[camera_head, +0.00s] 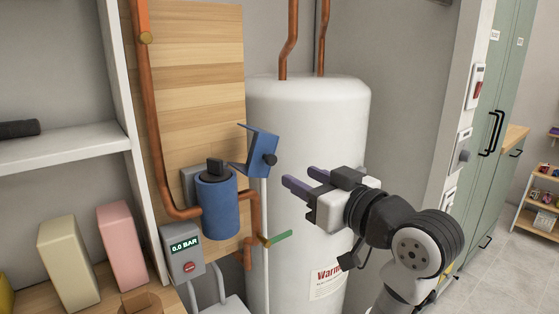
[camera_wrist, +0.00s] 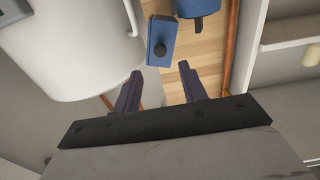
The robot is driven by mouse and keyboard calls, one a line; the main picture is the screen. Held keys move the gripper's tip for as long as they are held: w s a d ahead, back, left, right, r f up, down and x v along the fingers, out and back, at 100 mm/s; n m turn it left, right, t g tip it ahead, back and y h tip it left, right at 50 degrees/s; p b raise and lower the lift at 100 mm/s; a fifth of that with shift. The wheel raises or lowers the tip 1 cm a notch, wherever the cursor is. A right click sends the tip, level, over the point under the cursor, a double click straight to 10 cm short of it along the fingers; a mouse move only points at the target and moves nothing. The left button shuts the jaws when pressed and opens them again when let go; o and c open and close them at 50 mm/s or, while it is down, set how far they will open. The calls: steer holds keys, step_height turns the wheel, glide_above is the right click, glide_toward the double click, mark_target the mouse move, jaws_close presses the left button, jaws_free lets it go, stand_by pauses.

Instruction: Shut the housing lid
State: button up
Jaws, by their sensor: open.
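The blue housing (camera_head: 218,208) is mounted on the wooden board and has a dark piece on top. Its blue lid (camera_head: 262,144) stands swung open, up and to the right of the housing, with a dark round knob (camera_head: 270,160) on it. My gripper (camera_head: 299,178) is open and empty, to the right of the lid and slightly lower, its purple fingers pointing toward it. In the wrist view the lid (camera_wrist: 163,30) and its knob (camera_wrist: 159,50) lie just beyond the open fingertips (camera_wrist: 160,70), apart from them. Part of the housing (camera_wrist: 198,7) shows at the top edge.
A white tank (camera_head: 310,120) stands behind my gripper. Copper pipes (camera_head: 150,120) run beside the housing, with a green valve handle (camera_head: 278,238) below right. A grey box reading 0.0 BAR (camera_head: 184,250) sits below the housing. Pink (camera_head: 121,245) and cream blocks (camera_head: 68,262) stand left.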

mark_target(273, 162)
steer(key=p+x, duration=0.1)
steer(key=x, duration=0.7)
steer(key=shift+w, duration=0.1)
jaws_close()
